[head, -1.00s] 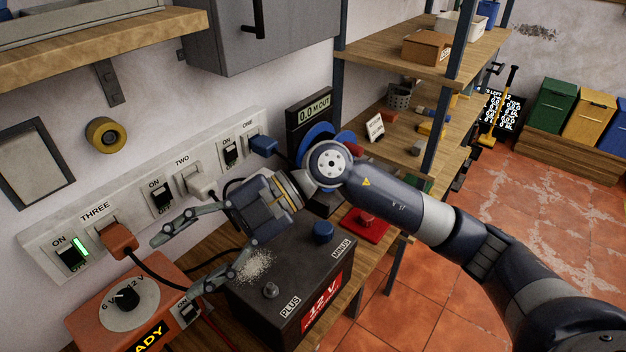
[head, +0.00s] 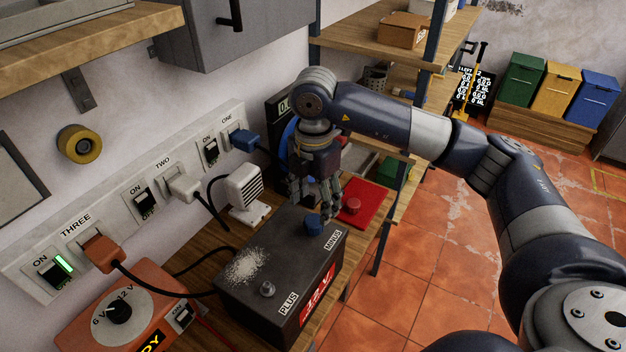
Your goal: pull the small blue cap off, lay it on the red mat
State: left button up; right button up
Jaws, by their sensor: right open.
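The small blue cap (head: 313,225) sits upright on the battery's MINUS corner, on top of the black battery (head: 275,262). My right gripper (head: 314,210) points down just above and around the cap, with its fingers apart and nothing held. Its fingers hide part of the cap's surroundings, and I cannot tell whether they touch it. The red mat (head: 378,198) lies on the bench to the right of the battery, with a small red cap (head: 353,204) on it. My left gripper is out of view.
The bare PLUS terminal (head: 267,289) and white powder (head: 243,266) are on the battery top. An orange charger (head: 120,308) stands at the left. A white slatted device (head: 244,190) stands behind the battery. A wall strip holds plugs and switches. Shelving (head: 376,50) rises behind my arm.

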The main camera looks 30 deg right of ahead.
aim_at(314, 220)
notch_tip(314, 220, down, 6)
jog(key=shift+r+p, duration=0.15)
jog(key=shift+p, duration=0.45)
jog(key=shift+c, duration=0.5)
jog(key=shift+r, duration=0.1)
jog(key=c, duration=1.2)
